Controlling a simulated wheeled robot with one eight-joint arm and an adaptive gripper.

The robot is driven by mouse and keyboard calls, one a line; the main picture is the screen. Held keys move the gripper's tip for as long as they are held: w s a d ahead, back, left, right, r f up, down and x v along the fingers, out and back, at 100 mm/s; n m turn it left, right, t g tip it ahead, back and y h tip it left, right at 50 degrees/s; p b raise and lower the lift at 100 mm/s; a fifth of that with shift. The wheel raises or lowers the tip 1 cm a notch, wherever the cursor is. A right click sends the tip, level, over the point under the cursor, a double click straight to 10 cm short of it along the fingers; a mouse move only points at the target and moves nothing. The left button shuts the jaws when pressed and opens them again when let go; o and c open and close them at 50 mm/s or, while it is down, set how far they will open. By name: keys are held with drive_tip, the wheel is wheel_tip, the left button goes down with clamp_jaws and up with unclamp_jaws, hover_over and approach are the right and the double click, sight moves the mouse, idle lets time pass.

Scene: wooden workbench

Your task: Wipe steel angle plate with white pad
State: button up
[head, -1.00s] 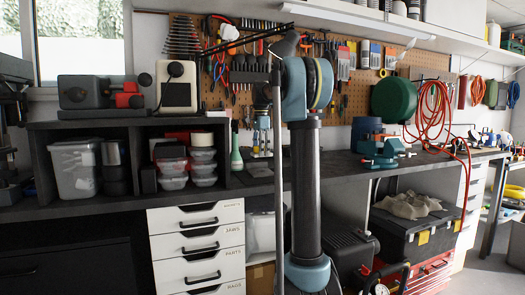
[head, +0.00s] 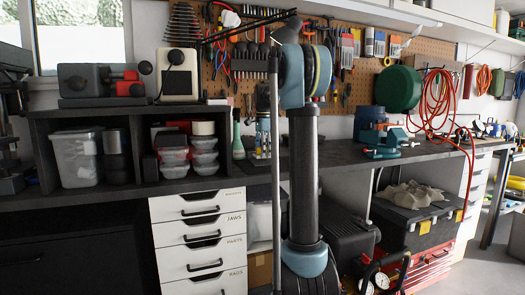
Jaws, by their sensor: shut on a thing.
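I cannot make out a steel angle plate or a white pad in the head view. My gripper does not show; only my arm's upright dark link and blue-grey joints stand in the middle of the picture. They hide part of the workbench (head: 345,160) and the pegboard behind. A teal vise (head: 385,148) sits on the bench to the right of my arm. Small pale details show at the vise's right side, too small to tell.
A black toolbox (head: 405,228) with a crumpled cloth (head: 408,195) stands below the bench. An orange hose (head: 436,100) hangs at right.

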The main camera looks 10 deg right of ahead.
drive_tip(key=shift+f, duration=1)
idle(0.8)
drive_tip(key=shift+w, duration=0.1)
drive_tip(key=shift+w+a+r, duration=0.1)
drive_tip(key=shift+w+a, duration=0.05)
drive_tip(key=shift+w, duration=0.8)
drive_tip(key=shift+w+a+r, duration=0.1)
drive_tip(key=shift+w+a, duration=0.05)
drive_tip(key=shift+w, duration=0.8)
drive_tip(key=shift+s, duration=0.1)
drive_tip(key=shift+s+d, duration=0.15)
drive_tip(key=shift+s, duration=0.8)
drive_tip(key=shift+s+d, duration=0.15)
drive_tip(key=shift+s, duration=0.8)
drive_tip(key=shift+r, duration=2.95)
